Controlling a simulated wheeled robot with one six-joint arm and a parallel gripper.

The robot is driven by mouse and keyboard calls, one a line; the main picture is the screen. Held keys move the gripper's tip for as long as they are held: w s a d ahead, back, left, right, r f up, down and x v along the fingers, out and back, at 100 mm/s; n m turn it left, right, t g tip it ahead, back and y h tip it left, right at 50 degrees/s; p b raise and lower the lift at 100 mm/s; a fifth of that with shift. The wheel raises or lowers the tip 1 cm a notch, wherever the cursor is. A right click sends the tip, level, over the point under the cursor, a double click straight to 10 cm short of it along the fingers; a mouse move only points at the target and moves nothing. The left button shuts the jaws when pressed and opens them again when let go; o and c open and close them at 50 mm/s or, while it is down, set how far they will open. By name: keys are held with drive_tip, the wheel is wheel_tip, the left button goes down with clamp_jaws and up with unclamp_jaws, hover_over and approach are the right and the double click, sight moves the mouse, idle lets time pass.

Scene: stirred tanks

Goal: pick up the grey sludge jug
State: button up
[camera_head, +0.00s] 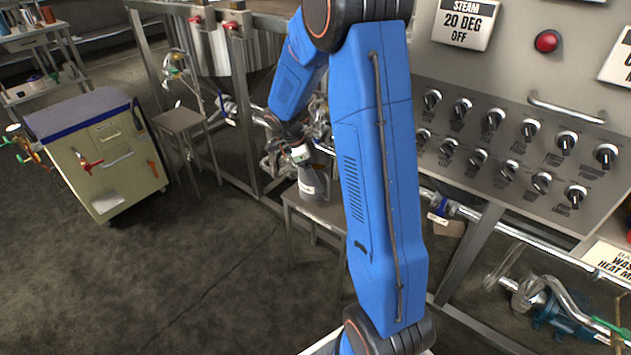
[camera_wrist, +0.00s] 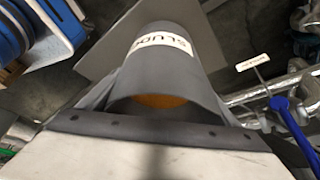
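The grey sludge jug (camera_head: 312,184) stands on a small metal stool (camera_head: 322,214) in the head view, partly hidden by my arm. In the wrist view the jug (camera_wrist: 182,65) fills the upper middle, with a white label reading "SLUD" and its mouth towards the camera. Something orange-brown shows inside. My gripper (camera_head: 302,158) is at the top of the jug in the head view. In the wrist view dark edges lie close along both sides of the jug, but the fingertips are hard to make out. I cannot tell whether they touch it.
A control panel (camera_head: 520,120) with several knobs is at the right. Pipes and a blue pump (camera_head: 560,318) lie beneath it. Another stool (camera_head: 180,121) and a tool cabinet (camera_head: 105,165) stand at the left. The floor at the lower left is clear.

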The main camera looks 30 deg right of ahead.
drive_tip(key=c, duration=1)
drive_tip(key=shift+c, duration=1.1)
drive_tip(key=shift+w+r, duration=0.1)
drive_tip(key=shift+r, duration=0.05)
